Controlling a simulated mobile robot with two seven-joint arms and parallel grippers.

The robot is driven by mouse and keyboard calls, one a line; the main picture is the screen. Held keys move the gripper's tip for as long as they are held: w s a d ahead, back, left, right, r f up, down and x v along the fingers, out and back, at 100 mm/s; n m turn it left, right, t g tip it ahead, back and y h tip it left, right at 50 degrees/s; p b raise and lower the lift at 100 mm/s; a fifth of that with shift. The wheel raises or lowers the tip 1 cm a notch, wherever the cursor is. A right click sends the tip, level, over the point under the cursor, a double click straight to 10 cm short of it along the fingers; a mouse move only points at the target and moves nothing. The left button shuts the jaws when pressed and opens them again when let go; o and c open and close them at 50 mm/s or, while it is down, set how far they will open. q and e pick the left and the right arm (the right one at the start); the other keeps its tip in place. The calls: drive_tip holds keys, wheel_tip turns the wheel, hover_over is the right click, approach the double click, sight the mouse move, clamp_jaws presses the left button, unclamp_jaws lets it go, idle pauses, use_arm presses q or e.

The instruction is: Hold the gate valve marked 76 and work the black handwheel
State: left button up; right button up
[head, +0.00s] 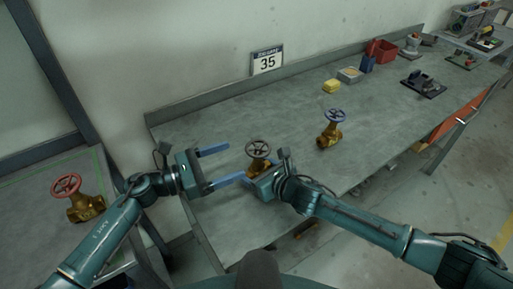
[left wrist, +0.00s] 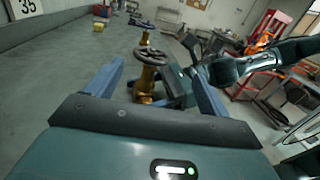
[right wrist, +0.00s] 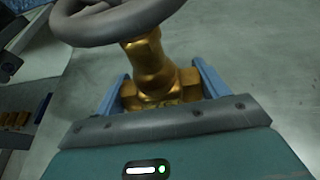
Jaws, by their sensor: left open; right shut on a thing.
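The gate valve with the black handwheel (head: 258,148) stands on the grey workbench, with a brass body. In the right wrist view its brass body (right wrist: 152,75) sits between the fingers of my right gripper (right wrist: 160,92), which is shut on it below the dark handwheel (right wrist: 115,18). My left gripper (head: 222,164) is open and empty, to the left of the valve, fingers pointing toward it. In the left wrist view the dark handwheel (left wrist: 151,57) and brass body (left wrist: 145,82) show beyond and between the open fingers. I cannot read a 76 marking.
A blue-handwheel valve (head: 330,130) stands farther right on the workbench (head: 200,130). A red-handwheel valve (head: 84,200) stands on a separate table at left. A yellow block (head: 331,86), a tray (head: 349,75) and a red bin (head: 384,51) lie toward the back. A wall sign reads 35 (head: 267,61).

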sight(256, 147)
use_arm(q)
drive_tip(key=w+d, duration=0.1)
drive_tip(key=d, duration=0.1)
drive_tip(key=w+d+n+t+y, duration=0.1)
drive_tip(key=w+d, duration=0.1)
drive_tip(key=d, duration=0.1)
drive_tip(key=w+d+t, duration=0.1)
drive_tip(key=d, duration=0.1)
drive_tip(key=shift+w+d+f, duration=0.2)
drive_tip(key=shift+w+f, duration=0.15)
idle(0.4)
drive_tip(key=c, duration=1)
drive_tip(key=m+g+h, duration=0.1)
drive_tip(key=m+g, duration=0.1)
drive_tip(key=g, duration=0.1)
drive_tip(key=m+g+h, duration=0.1)
drive_tip(key=m+g, duration=0.1)
drive_tip(key=g, duration=0.1)
drive_tip(key=shift+f, duration=0.1)
drive_tip(key=o, duration=1)
